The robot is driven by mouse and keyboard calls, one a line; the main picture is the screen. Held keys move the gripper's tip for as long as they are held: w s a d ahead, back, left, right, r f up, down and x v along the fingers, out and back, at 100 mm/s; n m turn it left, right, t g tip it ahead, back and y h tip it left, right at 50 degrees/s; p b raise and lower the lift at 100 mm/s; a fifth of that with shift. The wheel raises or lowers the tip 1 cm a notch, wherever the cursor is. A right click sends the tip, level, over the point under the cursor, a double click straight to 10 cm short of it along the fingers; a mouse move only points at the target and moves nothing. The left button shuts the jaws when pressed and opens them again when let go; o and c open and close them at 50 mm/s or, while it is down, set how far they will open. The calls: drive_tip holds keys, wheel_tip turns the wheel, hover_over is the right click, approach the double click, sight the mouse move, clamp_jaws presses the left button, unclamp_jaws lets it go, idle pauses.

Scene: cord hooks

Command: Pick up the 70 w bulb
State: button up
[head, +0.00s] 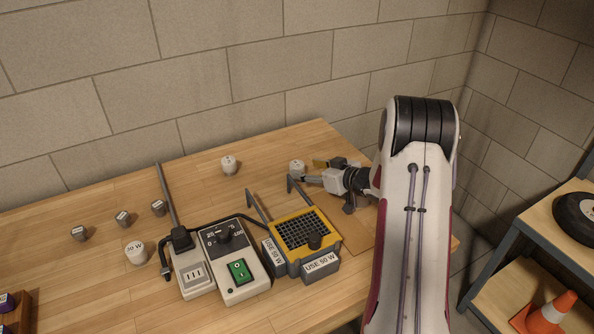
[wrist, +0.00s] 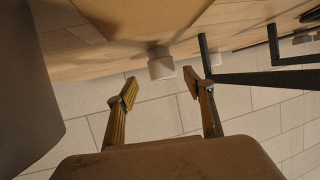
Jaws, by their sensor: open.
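My gripper (head: 314,172) is open and empty over the back right of the table. In the wrist view its two yellow-padded fingers (wrist: 160,84) stand apart, with a pale bulb (wrist: 160,64) just beyond and between their tips, not gripped. This looks like the white bulb (head: 297,168) beside my gripper in the head view. Another white bulb (head: 229,165) stands farther left at the back. A third white bulb (head: 135,252) at the left bears a wattage label. I cannot read 70 W on any of them for certain.
A yellow-framed grid unit (head: 303,234) labelled "USE 50 W" has two dark upright hooks near my gripper. A block wall is behind.

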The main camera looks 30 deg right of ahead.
sight(302, 168)
drive_tip(key=shift+a+x, duration=0.15)
drive_tip(key=shift+x, duration=0.65)
drive_tip(key=shift+a+x, duration=0.15)
drive_tip(key=shift+x, duration=1.6)
drive_tip(key=c, duration=1.2)
